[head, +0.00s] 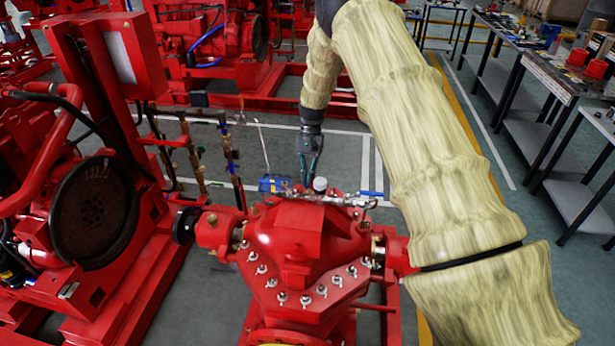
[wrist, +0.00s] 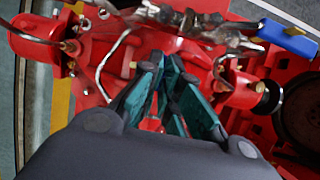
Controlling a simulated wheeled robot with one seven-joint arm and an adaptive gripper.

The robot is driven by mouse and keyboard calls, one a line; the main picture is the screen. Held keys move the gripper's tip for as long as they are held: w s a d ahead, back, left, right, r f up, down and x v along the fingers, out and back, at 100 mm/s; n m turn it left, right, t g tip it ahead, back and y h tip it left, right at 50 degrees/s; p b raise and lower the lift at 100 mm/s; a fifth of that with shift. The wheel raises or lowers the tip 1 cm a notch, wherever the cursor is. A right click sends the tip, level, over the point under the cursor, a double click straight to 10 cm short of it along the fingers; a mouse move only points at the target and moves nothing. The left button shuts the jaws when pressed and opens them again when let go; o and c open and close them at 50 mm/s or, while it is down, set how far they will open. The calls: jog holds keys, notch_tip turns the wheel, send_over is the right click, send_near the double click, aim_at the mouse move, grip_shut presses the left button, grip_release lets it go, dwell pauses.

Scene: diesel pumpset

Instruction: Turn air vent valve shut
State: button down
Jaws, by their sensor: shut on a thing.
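The red pump (head: 305,240) stands in the middle of the head view with silver pipework (head: 335,199) along its top. A small blue lever handle (head: 371,194) sits at the right end of this pipework. My gripper (head: 306,183) reaches down at the pump's far side, beside the fittings and a pale round cap (head: 320,184). In the wrist view, my fingers (wrist: 168,68) come together low over the red pump, near the metal fittings (wrist: 205,28). They are shut on a small part, seemingly of the air vent valve, mostly hidden between them.
A red engine with a dark round flywheel (head: 92,212) stands close on the left. Another red pumpset (head: 210,45) is behind. Workbenches (head: 535,70) line the right. Upright pipes with valves (head: 190,150) stand left of my gripper. Grey floor lies between.

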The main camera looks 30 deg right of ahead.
jog(key=c, duration=1.7)
grip_release()
jog(key=shift+r, duration=0.1)
jog(key=shift+o, duration=0.2)
jog(key=shift+w+r, duration=0.1)
jog(key=shift+r, duration=0.05)
jog(key=v, duration=1.1)
jog(key=shift+r, duration=0.35)
jog(key=shift+d, duration=0.1)
